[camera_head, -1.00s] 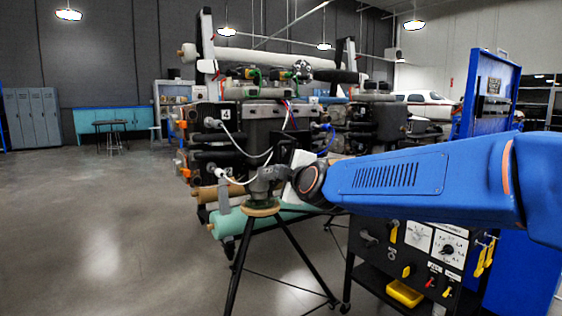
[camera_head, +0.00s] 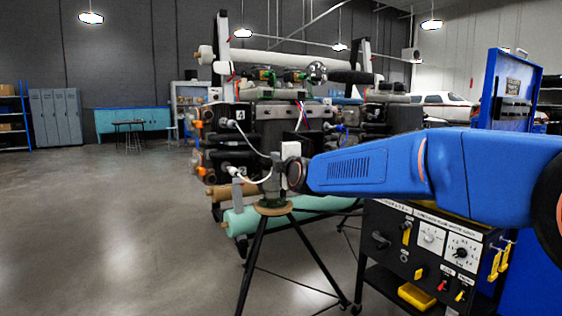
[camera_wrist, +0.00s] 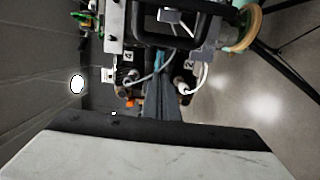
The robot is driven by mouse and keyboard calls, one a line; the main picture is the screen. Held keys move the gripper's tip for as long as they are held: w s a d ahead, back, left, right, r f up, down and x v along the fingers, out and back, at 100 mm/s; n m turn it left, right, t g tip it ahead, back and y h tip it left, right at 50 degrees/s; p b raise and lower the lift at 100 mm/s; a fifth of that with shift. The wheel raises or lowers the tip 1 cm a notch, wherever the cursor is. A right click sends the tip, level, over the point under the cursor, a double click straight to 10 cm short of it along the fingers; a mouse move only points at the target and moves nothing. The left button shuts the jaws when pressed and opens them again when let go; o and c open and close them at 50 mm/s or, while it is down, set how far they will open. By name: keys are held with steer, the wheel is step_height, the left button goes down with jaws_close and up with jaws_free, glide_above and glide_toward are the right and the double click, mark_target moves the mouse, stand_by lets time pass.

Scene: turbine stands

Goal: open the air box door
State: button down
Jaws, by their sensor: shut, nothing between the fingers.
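In the head view, my gripper (camera_head: 270,182) is a small grey shape at the end of my blue arm, in front of the turbine stand (camera_head: 225,168) and just above the tripod's round top in the picture. Its fingers are too small there to make out. In the wrist view, narrow blue-grey fingers (camera_wrist: 160,100) reach up from behind a pale slab and look shut and empty. The stand carries dark boxes, one with a label reading 4 (camera_head: 240,113), and white cables. I cannot tell which part is the air box door, or whether it is open.
A black tripod with a wooden ring top (camera_head: 272,208) stands close in front of the stand. A black control cart (camera_head: 420,260) and a blue panel (camera_head: 510,90) are at the right. Floor at the left (camera_head: 110,230) is clear.

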steer(key=shift+w+d, duration=0.25)
steer(key=shift+d, duration=0.7)
steer(key=shift+w+d, duration=0.25)
steer(key=shift+d, duration=0.65)
